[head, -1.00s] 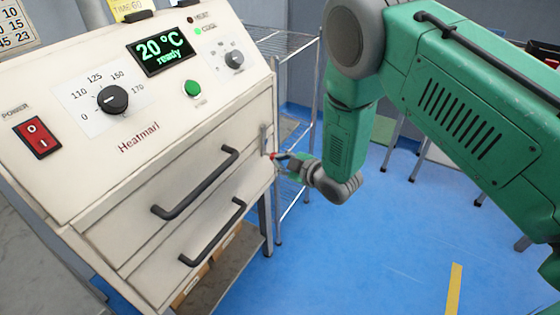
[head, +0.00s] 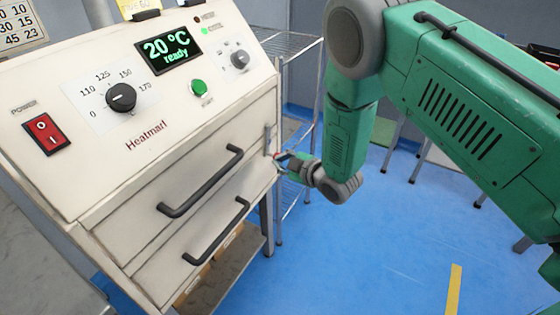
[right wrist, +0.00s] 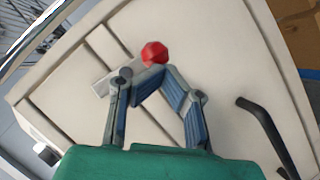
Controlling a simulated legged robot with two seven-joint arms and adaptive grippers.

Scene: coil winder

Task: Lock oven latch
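The oven (head: 150,185) is a cream box with a sloped control panel, seen at the left in the head view. Its latch (head: 267,139) is a grey metal strip on the right side by the upper drawer, with a small red knob (head: 276,155) at its lower end. My right gripper (head: 279,157) is at the knob. In the right wrist view the gripper's fingertips (right wrist: 153,74) come together just below the red knob (right wrist: 154,52), touching or nearly touching it. I see no clear grip around the knob. My left gripper is out of view.
Two dark bar handles, an upper (head: 202,182) and a lower (head: 217,233), stick out from the oven front. The display (head: 167,50) reads 20 °C, ready. A wire rack (head: 298,130) stands behind the oven. The blue floor (head: 370,250) at the right is open.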

